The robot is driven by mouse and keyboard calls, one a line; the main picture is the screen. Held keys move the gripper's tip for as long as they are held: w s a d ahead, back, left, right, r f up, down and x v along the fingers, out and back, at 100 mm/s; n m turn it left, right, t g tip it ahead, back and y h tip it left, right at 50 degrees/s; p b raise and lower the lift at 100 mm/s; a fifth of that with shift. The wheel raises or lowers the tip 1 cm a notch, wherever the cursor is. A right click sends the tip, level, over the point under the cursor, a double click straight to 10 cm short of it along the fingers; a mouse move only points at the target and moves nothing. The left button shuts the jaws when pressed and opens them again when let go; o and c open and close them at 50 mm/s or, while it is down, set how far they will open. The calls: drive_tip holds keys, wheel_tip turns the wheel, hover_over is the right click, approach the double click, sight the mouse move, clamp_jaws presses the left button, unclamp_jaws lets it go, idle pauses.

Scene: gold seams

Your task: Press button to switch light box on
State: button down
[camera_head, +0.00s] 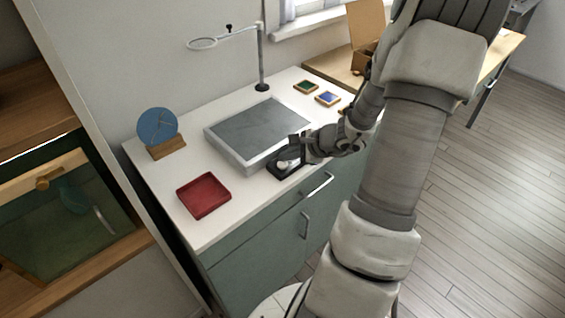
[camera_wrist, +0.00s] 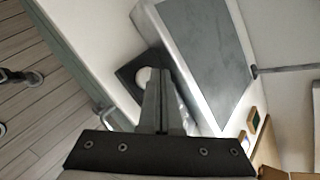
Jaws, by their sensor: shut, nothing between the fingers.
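The light box (camera_head: 258,130) is a white-framed box with a dull grey top panel, lying on the white counter. In the wrist view its grey panel (camera_wrist: 205,45) also looks unlit. A round white button (camera_wrist: 143,76) sits on a dark base (camera_wrist: 128,74) beside the box's near edge. In the head view the dark base (camera_head: 281,172) is partly hidden by my gripper (camera_head: 284,163). My gripper is shut and empty, with its fingertips close to the button. In the wrist view the fingers (camera_wrist: 161,75) overlap the button's right side; I cannot tell whether they touch it.
A red tray (camera_head: 203,195) lies front left on the counter, with a blue disc (camera_head: 157,127) on a wooden stand behind it. A magnifier lamp (camera_head: 261,60) stands at the back. Small coloured pads (camera_head: 327,99) lie to the right. Drawer handles (camera_head: 318,186) project from the front.

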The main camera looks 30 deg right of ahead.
sight(286, 165)
drive_tip(key=shift+f, duration=0.15)
idle(0.4)
drive_tip(key=shift+f+b, duration=0.35)
drive_tip(key=shift+b, duration=0.35)
drive_tip(key=shift+r, duration=0.5)
wheel_tip(286, 165, up, 6)
drive_tip(key=p, duration=0.5)
drive_tip(key=shift+a, duration=0.1)
idle(0.4)
